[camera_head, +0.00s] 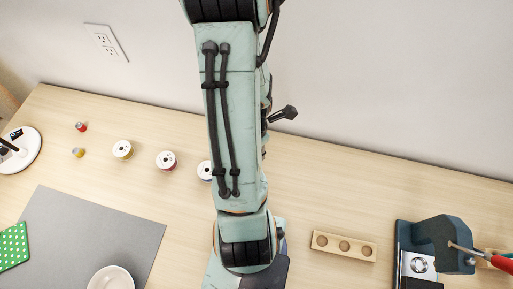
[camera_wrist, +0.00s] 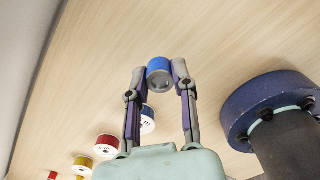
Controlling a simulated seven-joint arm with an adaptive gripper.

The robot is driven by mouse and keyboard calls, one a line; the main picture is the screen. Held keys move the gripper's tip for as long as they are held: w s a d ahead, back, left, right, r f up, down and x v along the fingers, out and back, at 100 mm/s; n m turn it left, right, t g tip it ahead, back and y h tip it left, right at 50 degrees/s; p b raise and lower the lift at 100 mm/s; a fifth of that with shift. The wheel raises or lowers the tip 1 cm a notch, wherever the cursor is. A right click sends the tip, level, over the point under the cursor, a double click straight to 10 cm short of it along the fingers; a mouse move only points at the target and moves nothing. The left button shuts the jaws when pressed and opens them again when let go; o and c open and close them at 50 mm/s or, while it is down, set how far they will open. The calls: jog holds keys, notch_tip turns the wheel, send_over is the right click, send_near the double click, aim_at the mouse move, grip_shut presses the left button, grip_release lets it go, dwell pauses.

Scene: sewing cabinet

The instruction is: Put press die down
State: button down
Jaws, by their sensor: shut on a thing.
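The press die, as I take it, is a small blue cylinder (camera_wrist: 157,64) with a grey end face, in the wrist view. My gripper (camera_wrist: 161,78) is shut on it, one finger at each side. Pale wood table shows behind it; I cannot tell whether it is touching the table or how high it is. In the head view my arm hides the gripper and the die. A wooden block (camera_head: 344,246) with three round recesses lies right of my arm in that view.
A blue press (camera_head: 443,240) with a red-handled tool (camera_head: 490,260) beside it stands at the right. Several thread spools (camera_head: 122,150) line the table's left part. A grey mat (camera_head: 85,235) carries a white bowl (camera_head: 110,279) and a green dotted piece (camera_head: 12,246). A wall runs behind.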

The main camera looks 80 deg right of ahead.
notch_tip(320, 180, up, 4)
jog(key=shift+f, duration=0.1)
jog(key=shift+r, duration=0.25)
jog(key=shift+a, duration=0.1)
jog(key=w+r+n, duration=0.1)
jog(key=w+n, duration=0.2)
jog(key=w, duration=0.9)
jog(key=w+a+n, duration=0.7)
jog(key=w+a, duration=0.5)
jog(key=w, duration=0.2)
jog(key=w+a+f+n, duration=0.1)
jog(key=a+n, duration=0.2)
jog(key=a, duration=0.4)
jog(key=w+a+n, duration=0.2)
jog(key=a, duration=0.6)
jog(key=s+a+f+n, duration=0.1)
jog(key=a, duration=0.3)
jog(key=s+a+n, duration=0.2)
jog(key=a, duration=0.2)
jog(key=s+a+f+n, duration=0.1)
jog(key=s+a+n, duration=0.1)
jog(key=a, duration=0.2)
jog(key=shift+a+f, duration=0.35)
jog(key=shift+a, duration=0.05)
jog(key=shift+f, duration=3.1)
jog(key=shift+f, duration=0.15)
